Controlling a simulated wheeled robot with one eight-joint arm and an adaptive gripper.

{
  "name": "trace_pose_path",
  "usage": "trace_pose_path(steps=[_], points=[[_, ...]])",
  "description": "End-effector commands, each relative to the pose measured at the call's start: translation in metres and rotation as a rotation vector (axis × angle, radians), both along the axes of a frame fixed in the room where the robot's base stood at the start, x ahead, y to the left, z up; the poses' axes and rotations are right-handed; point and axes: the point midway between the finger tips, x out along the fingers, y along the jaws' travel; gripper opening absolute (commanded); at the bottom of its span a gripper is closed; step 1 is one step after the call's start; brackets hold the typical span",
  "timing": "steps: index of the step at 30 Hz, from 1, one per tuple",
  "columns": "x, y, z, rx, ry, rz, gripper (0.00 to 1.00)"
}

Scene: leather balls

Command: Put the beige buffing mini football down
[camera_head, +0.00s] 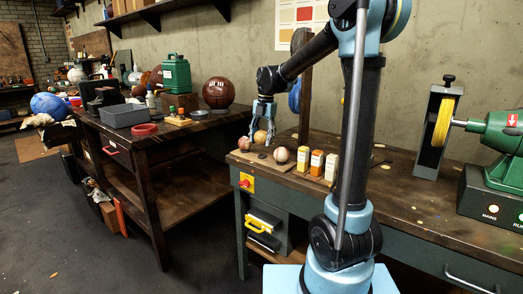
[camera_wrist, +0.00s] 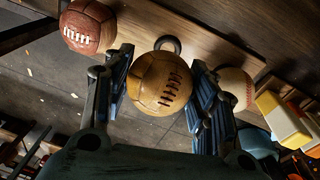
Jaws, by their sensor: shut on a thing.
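My gripper (camera_head: 263,112) hangs over the left end of the workbench, pointing down. Its blue fingers are shut on the beige buffing mini football (camera_head: 260,137). In the wrist view the ball (camera_wrist: 158,83) sits between the two fingers, with its dark laces facing right. Below it is a wooden board (camera_head: 262,158) with a dark ring (camera_wrist: 168,44), partly hidden behind the ball. I cannot tell whether the ball touches the board. A brown laced ball (camera_wrist: 88,27) rests to the left and a pale stitched ball (camera_wrist: 235,88) to the right.
Several white, yellow and orange boxes (camera_head: 316,162) stand right of the board. A wooden post (camera_head: 305,90) rises behind. A green buffing machine (camera_head: 500,150) is at the far right. Another dark table (camera_head: 160,135) holds a large brown ball (camera_head: 219,92). The bench middle looks mostly clear.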

Motion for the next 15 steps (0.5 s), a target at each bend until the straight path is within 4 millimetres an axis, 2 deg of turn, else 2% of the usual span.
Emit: trace_pose_path(steps=[5, 12, 15], points=[[0.001, -0.002, -0.013, 0.000, 0.000, -0.003, 0.35], [0.001, -0.003, -0.042, 0.000, 0.001, -0.005, 0.35], [0.001, -0.003, -0.047, 0.001, 0.000, -0.005, 0.35]])
